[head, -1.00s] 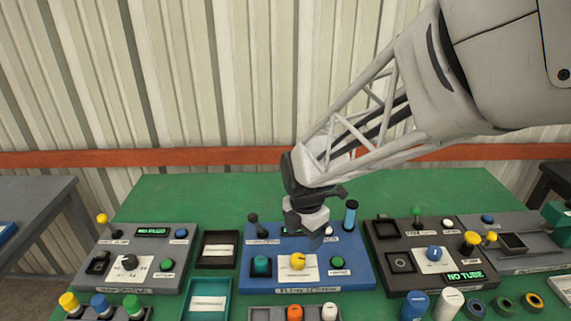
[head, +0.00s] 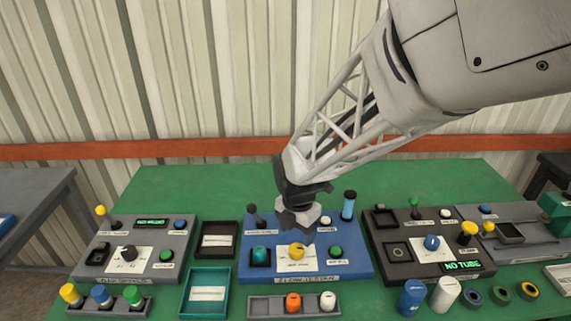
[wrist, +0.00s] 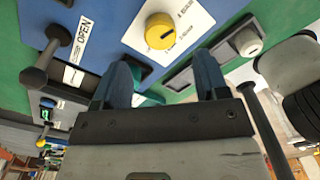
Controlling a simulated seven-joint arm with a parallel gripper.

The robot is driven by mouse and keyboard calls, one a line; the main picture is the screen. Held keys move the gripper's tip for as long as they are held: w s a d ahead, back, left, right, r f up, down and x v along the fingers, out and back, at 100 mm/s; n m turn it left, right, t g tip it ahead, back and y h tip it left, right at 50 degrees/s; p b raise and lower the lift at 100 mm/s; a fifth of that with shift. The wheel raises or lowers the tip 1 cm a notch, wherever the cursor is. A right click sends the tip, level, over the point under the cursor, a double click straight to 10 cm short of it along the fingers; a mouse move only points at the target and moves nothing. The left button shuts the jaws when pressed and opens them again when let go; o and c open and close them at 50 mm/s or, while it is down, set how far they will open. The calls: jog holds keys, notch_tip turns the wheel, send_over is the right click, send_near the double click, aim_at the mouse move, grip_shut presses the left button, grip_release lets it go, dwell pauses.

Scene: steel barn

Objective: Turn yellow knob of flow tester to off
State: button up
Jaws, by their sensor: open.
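The flow tester is the blue console (head: 352,264) in the middle of the green bench. Its yellow knob (head: 297,250) sits on a white plate at the centre of the console's top. In the wrist view the yellow knob (wrist: 165,31) shows beyond my fingertips, with a dark pointer mark and small lettering beside it, too small to read surely. My gripper (head: 299,222) is open and empty, just above and behind the knob in the head view. In the wrist view its two blue-grey fingers (wrist: 167,80) are apart, not touching the knob.
A teal button (head: 260,256), a green button (head: 335,252), a black lever (head: 254,214) and a blue-topped cylinder (head: 349,205) stand around the knob. A grey console (head: 135,262) is left, a dark console (head: 405,273) right. A grey tray (head: 264,305) lies in front.

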aim_at(296, 248)
jog(key=shift+f, duration=2.9)
jog(key=shift+c, duration=0.3)
jog(key=c, duration=0.9)
jog(key=shift+o, duration=0.2)
